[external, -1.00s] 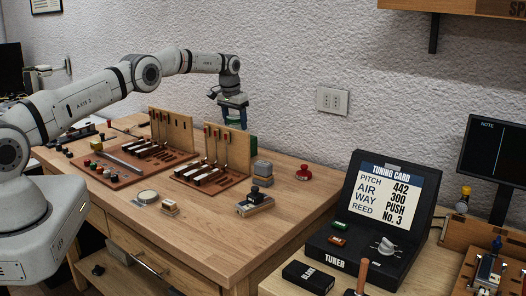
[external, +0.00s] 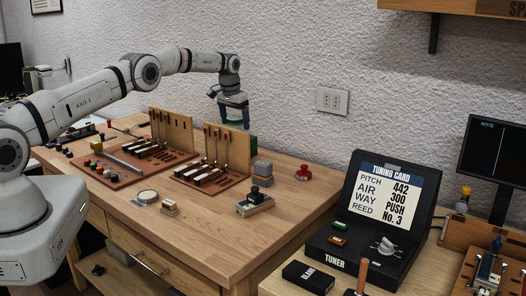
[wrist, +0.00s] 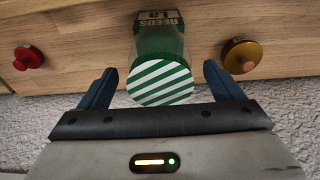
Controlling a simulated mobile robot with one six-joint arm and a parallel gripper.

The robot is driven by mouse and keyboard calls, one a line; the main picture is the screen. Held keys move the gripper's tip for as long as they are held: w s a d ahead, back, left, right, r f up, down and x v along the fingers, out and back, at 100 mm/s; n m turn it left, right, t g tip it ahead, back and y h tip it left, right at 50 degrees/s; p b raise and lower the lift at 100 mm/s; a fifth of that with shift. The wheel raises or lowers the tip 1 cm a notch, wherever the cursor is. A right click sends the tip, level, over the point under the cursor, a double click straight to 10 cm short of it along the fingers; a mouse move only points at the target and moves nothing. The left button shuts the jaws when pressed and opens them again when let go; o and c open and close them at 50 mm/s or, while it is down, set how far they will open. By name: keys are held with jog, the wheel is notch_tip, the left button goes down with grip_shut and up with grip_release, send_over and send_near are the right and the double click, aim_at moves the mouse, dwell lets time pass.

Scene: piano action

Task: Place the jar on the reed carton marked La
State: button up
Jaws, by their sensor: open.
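The jar (wrist: 160,83) has a lid with green and white diagonal stripes and a green body. In the wrist view it is between the spread fingers of my gripper (wrist: 163,88), with a gap on each side. In the external view my open gripper (external: 232,120) is behind the upright wooden panel, and a green item (external: 253,144) shows at the panel's right edge.
In the wrist view a red knob-like item (wrist: 28,58) and a brass round item (wrist: 240,55) flank the jar. In the external view, two key-model boards (external: 208,178) stand in front of my gripper. A grey stack (external: 262,172) and a red stamp (external: 304,173) are to the right.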

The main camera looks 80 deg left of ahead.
notch_tip(320, 180, up, 12)
jog(key=s+d+f+b, duration=0.1)
jog(key=w+d+r+m, duration=0.1)
jog(key=w+d+r, duration=0.3)
jog(key=d+r, duration=0.35)
jog(key=s+d+r+m, duration=0.1)
jog(key=d+r, duration=0.3)
jog(key=d, duration=0.5)
jog(key=s+d+r+m+t, duration=0.1)
jog(key=d+r, duration=0.3)
jog(key=d, duration=0.5)
jog(key=s+d+r+m, duration=0.1)
jog(key=d+r, duration=0.2)
jog(key=d, duration=0.7)
jog(key=s+d+m+t, duration=0.1)
jog(key=s+d+m, duration=0.1)
jog(key=s+d, duration=1.1)
jog(key=s+d+f+m, duration=0.1)
jog(key=s+d+f, duration=0.3)
jog(key=s, duration=0.3)
jog(key=s+d+f+m+h, duration=0.1)
jog(key=s+d+f+m, duration=0.1)
jog(key=s+d+f, duration=0.2)
jog(key=s+d, duration=0.3)
jog(key=s, duration=0.1)
jog(key=shift+s+f+t, duration=0.15)
jog(key=shift+f+t, duration=0.1)
jog(key=shift+t, duration=0.15)
jog(key=shift+a, duration=0.1)
